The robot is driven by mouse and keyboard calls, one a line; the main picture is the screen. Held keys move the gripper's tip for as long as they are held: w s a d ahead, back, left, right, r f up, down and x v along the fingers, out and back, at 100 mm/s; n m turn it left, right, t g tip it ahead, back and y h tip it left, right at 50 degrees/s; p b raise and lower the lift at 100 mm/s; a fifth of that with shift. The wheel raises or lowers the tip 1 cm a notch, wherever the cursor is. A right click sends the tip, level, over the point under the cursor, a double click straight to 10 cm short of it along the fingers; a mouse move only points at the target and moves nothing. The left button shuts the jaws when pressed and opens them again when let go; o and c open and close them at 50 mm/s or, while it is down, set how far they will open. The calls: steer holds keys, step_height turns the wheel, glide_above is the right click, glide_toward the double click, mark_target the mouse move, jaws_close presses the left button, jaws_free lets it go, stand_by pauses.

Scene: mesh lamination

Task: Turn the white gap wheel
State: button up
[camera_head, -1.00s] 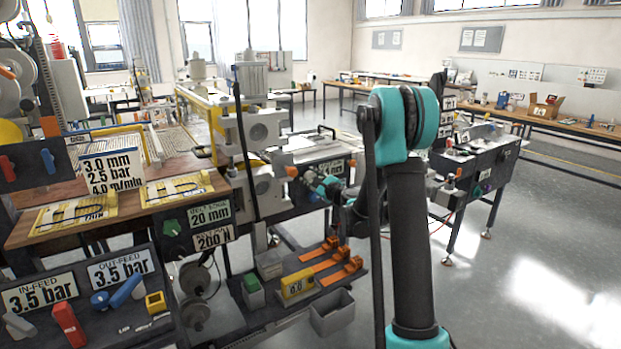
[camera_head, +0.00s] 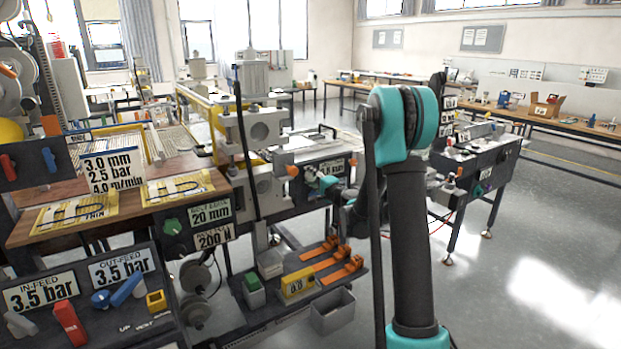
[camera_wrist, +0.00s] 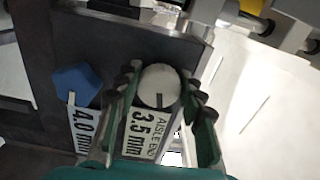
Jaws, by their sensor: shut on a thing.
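The white gap wheel (camera_wrist: 160,84) is a round white knob with a dark mark at its rim, seen in the wrist view on a dark panel. My gripper (camera_wrist: 158,100) has its two green and black fingers on either side of the wheel, shut on it. A label reading "AISLE END 3.5 mm" (camera_wrist: 140,133) lies just below the wheel, between the fingers. In the head view my gripper (camera_head: 326,184) is small beside the machine, and the wheel cannot be made out there.
A blue knob (camera_wrist: 77,84) with a "4.0 mm" label (camera_wrist: 84,130) sits left of the left finger. Open floor (camera_head: 540,270) lies to the right.

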steer(key=shift+f+n, duration=0.15)
steer(key=shift+n, duration=2.05)
steer(key=o, duration=1.2)
steer(key=shift+c, duration=0.2)
steer(key=v, duration=1.2)
